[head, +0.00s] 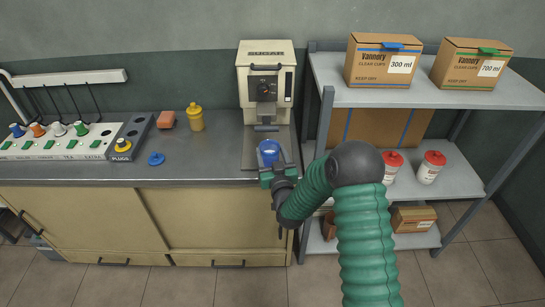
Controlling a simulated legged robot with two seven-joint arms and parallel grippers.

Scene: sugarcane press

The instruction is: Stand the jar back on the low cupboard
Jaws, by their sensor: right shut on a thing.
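The jar (268,150) looks blue and rounded from above, and its lower part is hidden behind my gripper. My right gripper (270,170) is shut on it, just in front of the cream press (266,78), over the front of the press's tray (270,132). I cannot tell whether the jar touches the surface below. The low cupboard (80,172) has a grey metal top and cream sliding doors, and the press stands at its right end. My left gripper is not in view.
A blue lid (156,159), yellow bottle (195,117) and orange block (166,119) are on the cupboard top. A plug rack (60,146) stands at left. The top is clear between lid and press. A grey shelf (440,97) with boxes stands at right.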

